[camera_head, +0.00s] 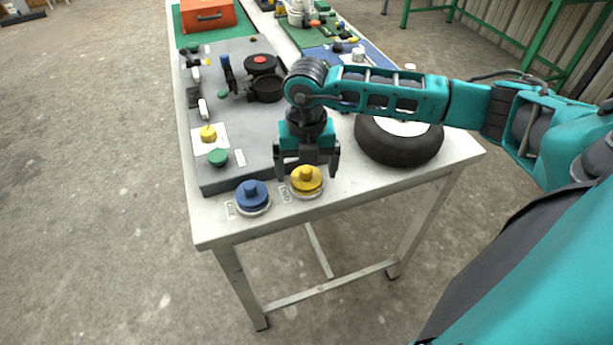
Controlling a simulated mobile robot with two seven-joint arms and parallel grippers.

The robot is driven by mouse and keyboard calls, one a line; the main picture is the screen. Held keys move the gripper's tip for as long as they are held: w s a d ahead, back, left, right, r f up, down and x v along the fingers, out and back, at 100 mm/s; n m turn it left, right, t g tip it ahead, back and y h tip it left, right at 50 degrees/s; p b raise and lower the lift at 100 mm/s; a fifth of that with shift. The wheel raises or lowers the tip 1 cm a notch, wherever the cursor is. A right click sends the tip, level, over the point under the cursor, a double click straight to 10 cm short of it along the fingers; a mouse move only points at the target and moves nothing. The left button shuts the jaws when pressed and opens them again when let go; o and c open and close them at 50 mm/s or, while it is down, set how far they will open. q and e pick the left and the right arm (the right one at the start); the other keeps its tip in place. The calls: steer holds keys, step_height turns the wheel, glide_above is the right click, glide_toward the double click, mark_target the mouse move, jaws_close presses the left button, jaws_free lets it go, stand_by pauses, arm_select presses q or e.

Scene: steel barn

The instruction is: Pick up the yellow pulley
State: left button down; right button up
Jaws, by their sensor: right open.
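The yellow pulley (306,181) sits near the front edge of the white table, on a pale round base. It has a wide disc with a narrower knob on top. My right gripper (307,172) points down with its two dark fingers apart, one on each side of the yellow pulley's upper part in the picture. I cannot tell whether the fingers touch it. My right arm reaches in from the right. My left gripper is not in view.
A blue pulley (252,196) stands close left of the yellow one. A grey board (228,125) with small parts lies behind. A black wheel (398,141) lies to the right on the table (330,202). An orange toolbox (207,15) is at the far end.

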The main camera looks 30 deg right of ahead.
steer(key=shift+f, duration=0.5)
steer(key=c, duration=1.2)
